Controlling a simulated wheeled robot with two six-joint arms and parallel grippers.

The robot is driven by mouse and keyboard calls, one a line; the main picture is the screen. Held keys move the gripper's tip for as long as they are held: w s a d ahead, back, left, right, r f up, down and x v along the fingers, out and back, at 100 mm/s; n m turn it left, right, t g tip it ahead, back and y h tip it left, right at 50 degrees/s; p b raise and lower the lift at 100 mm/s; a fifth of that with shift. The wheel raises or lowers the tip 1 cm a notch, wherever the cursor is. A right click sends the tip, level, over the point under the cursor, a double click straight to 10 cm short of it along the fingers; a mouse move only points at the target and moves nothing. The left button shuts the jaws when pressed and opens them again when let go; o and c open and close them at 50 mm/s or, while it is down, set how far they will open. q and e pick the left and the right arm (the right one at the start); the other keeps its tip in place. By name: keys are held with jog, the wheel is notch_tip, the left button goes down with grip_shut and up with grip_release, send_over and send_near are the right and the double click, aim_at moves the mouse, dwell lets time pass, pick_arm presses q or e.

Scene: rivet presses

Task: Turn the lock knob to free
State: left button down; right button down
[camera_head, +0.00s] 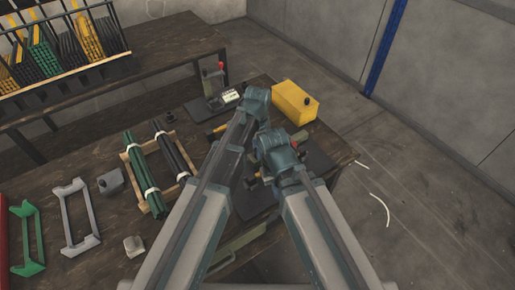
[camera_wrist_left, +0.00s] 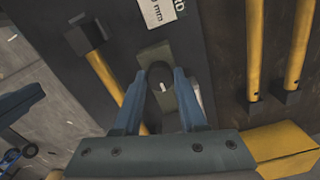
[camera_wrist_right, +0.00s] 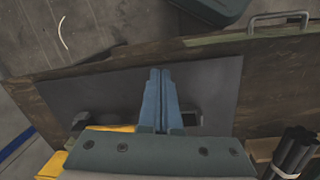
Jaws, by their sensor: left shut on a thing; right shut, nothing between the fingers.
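The lock knob (camera_wrist_left: 158,72) is dark and round with a short white mark, and sits on a grey-green plate (camera_wrist_left: 154,52) in the left wrist view. My left gripper (camera_wrist_left: 160,80) has one finger on each side of the knob and is shut on it. Its fingers hide the knob's sides. My right gripper (camera_wrist_right: 161,72) is shut and empty, above a dark grey mat (camera_wrist_right: 215,82) in the right wrist view. In the head view my arms cover much of the bench's right part, and the knob cannot be made out.
A yellow box (camera_head: 294,101) stands near the bench's far right edge. A press with a red-tipped part (camera_head: 213,86) is left of it. A wooden tray (camera_head: 196,181) holds green and dark rods. A yellow-handled tool (camera_wrist_left: 104,72) lies close to the left gripper.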

pick_arm(q)
jog(key=n, duration=0.8)
jog(key=shift+n, duration=0.3)
jog(key=n, duration=0.9)
jog(key=shift+n, duration=0.3)
dwell(0.4)
jog(key=shift+c, duration=2.3)
grip_release()
